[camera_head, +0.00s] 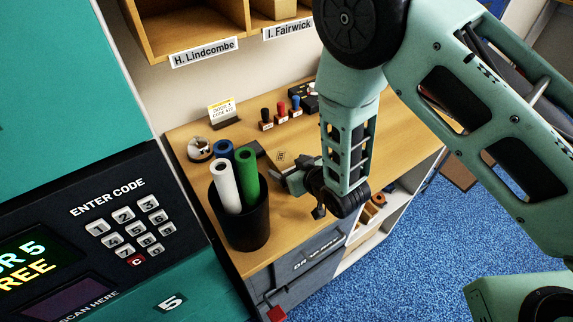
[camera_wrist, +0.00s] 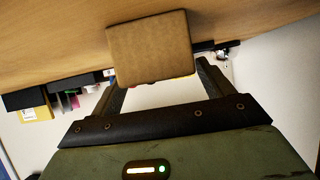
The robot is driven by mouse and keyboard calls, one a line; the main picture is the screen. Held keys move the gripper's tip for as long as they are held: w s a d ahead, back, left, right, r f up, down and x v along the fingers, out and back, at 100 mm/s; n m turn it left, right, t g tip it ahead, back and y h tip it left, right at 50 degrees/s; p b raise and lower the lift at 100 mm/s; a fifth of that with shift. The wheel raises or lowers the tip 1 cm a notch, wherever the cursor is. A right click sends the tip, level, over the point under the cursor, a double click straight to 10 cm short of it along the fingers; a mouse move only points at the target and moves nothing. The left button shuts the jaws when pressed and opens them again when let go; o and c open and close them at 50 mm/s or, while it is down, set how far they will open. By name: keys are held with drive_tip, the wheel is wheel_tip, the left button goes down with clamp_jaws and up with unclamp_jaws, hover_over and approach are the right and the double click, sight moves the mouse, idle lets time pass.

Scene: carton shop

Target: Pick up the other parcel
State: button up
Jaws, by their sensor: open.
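A small plain brown parcel (camera_wrist: 150,45) shows in the wrist view, at the wooden desktop and ahead of my gripper. My gripper (camera_wrist: 160,78) is open, with one finger to each side of the parcel's near edge in that view. I cannot tell whether either finger touches it. In the head view my gripper (camera_head: 290,182) is low over the desk, right of the pot of rolls. A small tan patch with a dark mark (camera_head: 283,157) lies just beyond it; I cannot tell whether this is the parcel.
A black pot (camera_head: 246,222) with white, blue and green rolls stands close on the left. Several stamps (camera_head: 281,112) and a small sign (camera_head: 223,113) stand at the desk's (camera_head: 185,133) back. A teal keypad locker (camera_head: 130,235) is at left, with labelled shelves (camera_head: 190,30) above.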

drive_tip(key=c, duration=1.2)
drive_tip(key=shift+r, duration=0.1)
